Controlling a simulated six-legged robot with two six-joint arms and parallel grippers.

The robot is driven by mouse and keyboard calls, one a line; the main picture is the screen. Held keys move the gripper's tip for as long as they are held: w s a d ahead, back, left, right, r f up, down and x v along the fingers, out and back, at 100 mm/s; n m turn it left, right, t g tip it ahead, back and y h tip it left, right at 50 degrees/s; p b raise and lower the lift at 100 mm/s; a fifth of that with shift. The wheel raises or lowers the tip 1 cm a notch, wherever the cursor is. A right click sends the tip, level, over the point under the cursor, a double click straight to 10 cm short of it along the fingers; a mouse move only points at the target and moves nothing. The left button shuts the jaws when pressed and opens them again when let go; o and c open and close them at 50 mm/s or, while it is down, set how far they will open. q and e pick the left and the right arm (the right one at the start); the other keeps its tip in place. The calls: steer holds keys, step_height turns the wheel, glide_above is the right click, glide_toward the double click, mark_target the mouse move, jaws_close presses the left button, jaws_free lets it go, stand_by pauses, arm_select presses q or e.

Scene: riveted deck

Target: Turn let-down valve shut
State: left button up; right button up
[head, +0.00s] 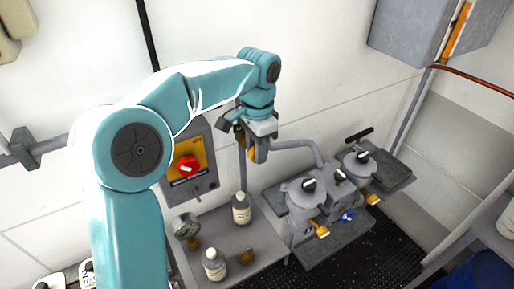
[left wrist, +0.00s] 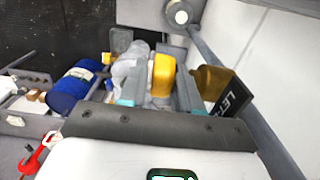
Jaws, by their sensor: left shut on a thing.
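My left gripper (head: 257,154) reaches in from the left and points down in front of the back wall. It is shut on a yellow valve handle (left wrist: 163,75), which shows between its fingers in the left wrist view. A dark tag (left wrist: 233,104) with the partly hidden letters "LET" is beside the handle. In the head view only a little of the yellow handle (head: 252,155) shows below the jaws. The valve body is mostly hidden by my gripper, so I cannot tell how far the valve is turned. My right gripper is not in view.
A panel with a red knob (head: 187,165) is left of my gripper. Grey lidded vessels (head: 309,199) with yellow-handled valves are at the right. A blue drum (left wrist: 73,87) shows in the wrist view.

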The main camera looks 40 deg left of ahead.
arm_select(q)
steer(key=g, duration=0.1)
steer(key=g+y, duration=0.1)
steer(key=w+g, duration=0.1)
steer(key=shift+d+f, duration=0.15)
steer(key=shift+d, duration=0.1)
steer(key=shift+g+y, duration=0.6)
steer(key=shift+g, duration=0.4)
steer(key=o, duration=1)
steer(key=shift+w+f, duration=0.1)
steer(key=shift+w, duration=0.1)
steer(key=shift+c, duration=0.2)
steer(key=shift+s, duration=0.1)
